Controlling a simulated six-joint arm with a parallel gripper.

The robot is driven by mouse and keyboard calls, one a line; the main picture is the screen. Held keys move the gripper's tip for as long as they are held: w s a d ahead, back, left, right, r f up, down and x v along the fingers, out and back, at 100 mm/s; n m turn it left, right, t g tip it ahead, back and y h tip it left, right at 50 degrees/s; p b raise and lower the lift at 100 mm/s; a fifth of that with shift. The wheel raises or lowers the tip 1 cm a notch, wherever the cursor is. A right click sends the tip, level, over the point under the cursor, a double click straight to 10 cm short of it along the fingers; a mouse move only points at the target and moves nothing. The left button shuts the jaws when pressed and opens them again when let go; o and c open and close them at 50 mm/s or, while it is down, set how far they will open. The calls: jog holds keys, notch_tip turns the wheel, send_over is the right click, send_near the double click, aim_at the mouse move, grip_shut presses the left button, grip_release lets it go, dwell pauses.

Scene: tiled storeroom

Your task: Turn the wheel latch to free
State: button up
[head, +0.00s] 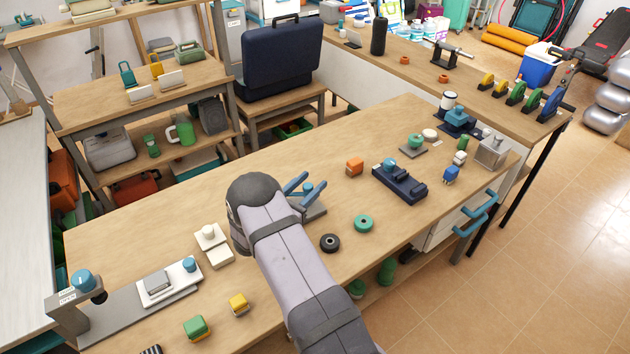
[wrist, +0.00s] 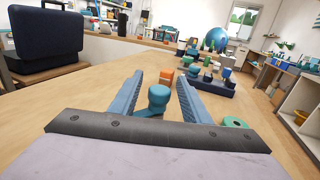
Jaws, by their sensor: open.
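My gripper (head: 299,183) is open over the wooden bench, its two blue fingers pointing away from me. A blue round-topped knob (head: 307,188) on a grey plate (head: 316,211) is by the fingers. In the wrist view the knob (wrist: 158,97) appears between the open fingers (wrist: 157,92), with space on both sides; I cannot tell its depth between them. At the bench's left end a grey bracket carries another blue knob (head: 83,280) with small white labels (head: 67,296), too small to read. I cannot tell which of these is the wheel latch. My arm hides part of the bench.
A black ring (head: 330,243) and a green ring (head: 363,223) lie right of my gripper. Beyond are an orange block (head: 354,167) and a dark blue fixture (head: 400,184). White blocks (head: 209,236) stand left. The bench behind my gripper is mostly clear.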

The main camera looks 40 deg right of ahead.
jog(key=shift+b+v, duration=0.4)
jog(key=shift+v, duration=1.65)
notch_tip(320, 180, up, 11)
jog(key=a+p, duration=0.1)
jog(key=p, duration=1)
jog(key=g+y, duration=0.1)
jog(key=y, duration=0.3)
send_near(305, 189)
jog(key=p+x, duration=0.1)
jog(key=x, duration=0.3)
jog(key=shift+w+d, duration=0.2)
jog(key=shift+d, duration=0.1)
jog(key=shift+w+d+f, duration=0.1)
jog(key=shift+w+d, duration=0.05)
jog(key=shift+d, duration=0.4)
jog(key=shift+p+x, duration=1.25)
jog(key=shift+x, duration=1.85)
jog(key=shift+f, duration=0.15)
jog(key=c, duration=1)
